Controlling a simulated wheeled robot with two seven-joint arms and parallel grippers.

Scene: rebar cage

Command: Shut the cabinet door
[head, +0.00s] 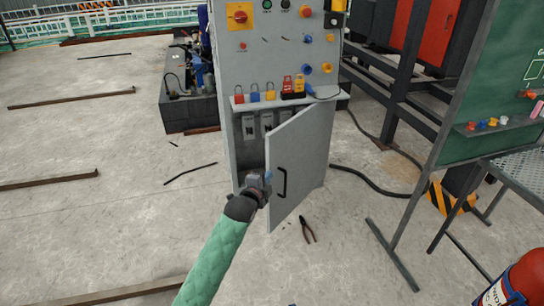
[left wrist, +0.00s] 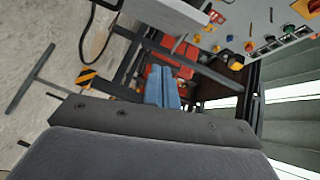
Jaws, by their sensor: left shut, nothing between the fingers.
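The grey cabinet (head: 228,110) stands upright in the middle of the head view. Its lower door (head: 305,150) is partly open, swung outward from the right side, with a dark curved handle (head: 283,183) on its face near the free edge. My left gripper (head: 267,176) is at that free edge, left of the handle; I cannot tell whether it touches the door. In the left wrist view its blue fingers (left wrist: 161,88) are together and hold nothing. My right gripper is in neither view.
A shelf on the cabinet holds several padlocks (head: 255,93). Pliers (head: 307,229) lie on the floor below the door. A green board (head: 500,70) and mesh table (head: 520,172) stand at the right, with a red extinguisher (head: 520,280) in front.

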